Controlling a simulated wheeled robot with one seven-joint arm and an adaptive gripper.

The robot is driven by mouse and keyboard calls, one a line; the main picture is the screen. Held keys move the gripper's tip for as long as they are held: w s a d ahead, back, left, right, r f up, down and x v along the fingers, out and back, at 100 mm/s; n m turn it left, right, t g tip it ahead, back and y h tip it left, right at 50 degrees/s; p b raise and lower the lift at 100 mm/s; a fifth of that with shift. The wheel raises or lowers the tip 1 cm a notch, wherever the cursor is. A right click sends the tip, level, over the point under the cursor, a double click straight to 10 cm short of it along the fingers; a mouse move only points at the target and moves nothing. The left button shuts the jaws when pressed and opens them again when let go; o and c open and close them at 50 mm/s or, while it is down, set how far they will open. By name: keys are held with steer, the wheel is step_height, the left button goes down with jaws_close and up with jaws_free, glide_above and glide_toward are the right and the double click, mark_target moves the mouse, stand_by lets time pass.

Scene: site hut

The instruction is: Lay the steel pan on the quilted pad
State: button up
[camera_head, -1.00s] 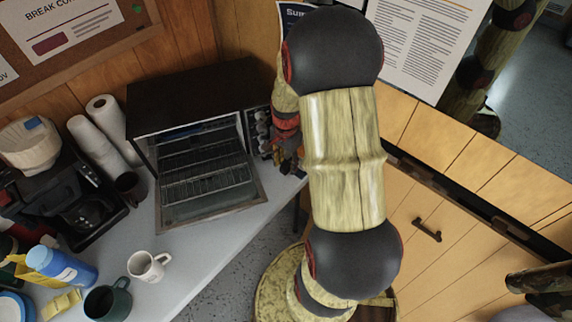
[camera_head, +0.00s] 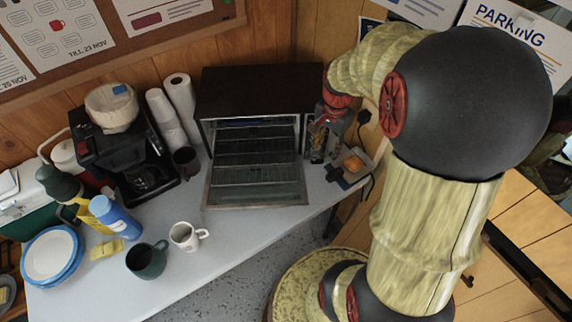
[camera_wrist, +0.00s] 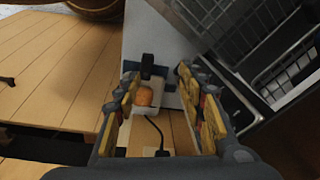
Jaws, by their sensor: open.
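I cannot make out a steel pan or a quilted pad in either view. My gripper (camera_wrist: 160,88) is open and empty in the wrist view, its two fingers well apart. In the head view my gripper (camera_head: 322,142) is beside the right front of a black toaster oven (camera_head: 245,92), partly hidden by my arm. The oven door (camera_head: 256,186) is folded down, and wire racks (camera_head: 254,148) show inside. The racks also show at the upper right of the wrist view (camera_wrist: 268,65). The oven's deep interior is dark.
A pale dish (camera_head: 336,174) with an orange item (camera_head: 353,162) stands at the worktop's right end, with a cable nearby. A white mug (camera_head: 184,237), a dark green mug (camera_head: 147,260), a blue bottle (camera_head: 112,216) and a coffee maker (camera_head: 130,150) stand left on the worktop (camera_head: 235,232).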

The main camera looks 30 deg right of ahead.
steer(key=s+a+r+n+t, duration=0.2)
steer(key=s+a+r+n, duration=0.2)
steer(key=a+r+n, duration=0.3)
steer(key=s+a+r+n+t, duration=0.3)
steer(key=s+a+r+n, duration=0.2)
steer(key=a, duration=1)
step_height(320, 180, up, 5)
steer(key=n, duration=0.3)
steer(key=shift+a, duration=0.35)
steer(key=shift+c, duration=0.5)
